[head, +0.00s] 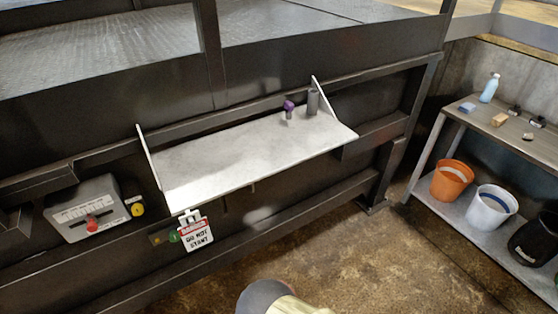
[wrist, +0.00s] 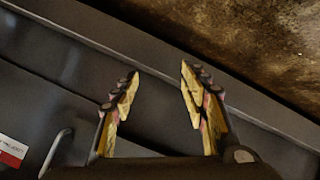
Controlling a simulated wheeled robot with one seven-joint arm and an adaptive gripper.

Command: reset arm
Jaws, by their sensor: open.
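My gripper (wrist: 160,90) is open and empty in the wrist view, its two yellow-and-black fingers apart with nothing between them. It hangs over a dark metal beam of the compactor frame, with brown floor beyond. In the head view the gripper is not visible; a rounded grey and cream part of my arm (head: 275,300) shows at the bottom edge. A red-and-white "do not start" tag (head: 196,234) hangs below the front of the white shelf (head: 240,155). A corner of a red-and-white sign (wrist: 12,150) shows at the left of the wrist view.
A purple-topped item (head: 289,107) and a grey cylinder (head: 313,102) stand on the shelf's right end. A control box (head: 85,212) with a red knob is at left. A side table (head: 510,128) at right holds a bottle and small items, with buckets below. Floor between is clear.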

